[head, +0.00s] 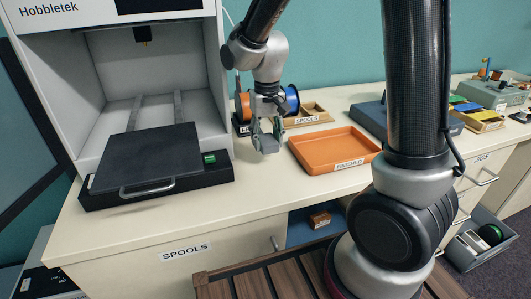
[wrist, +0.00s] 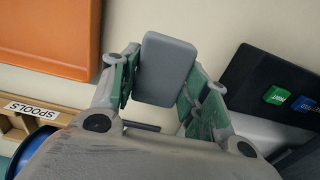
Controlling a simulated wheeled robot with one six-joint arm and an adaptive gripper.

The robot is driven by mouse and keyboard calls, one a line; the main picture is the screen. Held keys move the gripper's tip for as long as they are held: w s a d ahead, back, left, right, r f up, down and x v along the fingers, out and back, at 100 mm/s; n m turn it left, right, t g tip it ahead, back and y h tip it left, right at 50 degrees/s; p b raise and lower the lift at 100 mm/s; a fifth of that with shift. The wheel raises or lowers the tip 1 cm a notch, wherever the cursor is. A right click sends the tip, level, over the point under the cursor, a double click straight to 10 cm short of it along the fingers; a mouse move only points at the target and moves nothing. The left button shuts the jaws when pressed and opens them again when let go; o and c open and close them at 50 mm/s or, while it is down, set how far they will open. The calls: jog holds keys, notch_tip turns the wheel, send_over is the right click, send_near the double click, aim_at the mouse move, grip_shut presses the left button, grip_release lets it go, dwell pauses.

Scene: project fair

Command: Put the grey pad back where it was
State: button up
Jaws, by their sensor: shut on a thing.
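The grey pad (wrist: 168,68) is a small rounded block held between the fingers of my gripper (wrist: 163,82) in the wrist view. In the head view, my gripper (head: 265,137) points down over the counter, between the printer and the orange tray. The pad (head: 269,146) shows there at the fingertips, low over the counter; I cannot tell whether it touches the surface. The fingers hide part of the pad.
The printer's black base (head: 160,187), with a flat plate and green button, stands left. The orange FINISHED tray (head: 330,152) is empty, to the right. Bare counter lies around my gripper.

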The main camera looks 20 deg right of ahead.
aim_at(267, 161)
jog(key=shift+f, duration=2.55)
jog(key=shift+f, duration=0.15)
jog(key=o, duration=1)
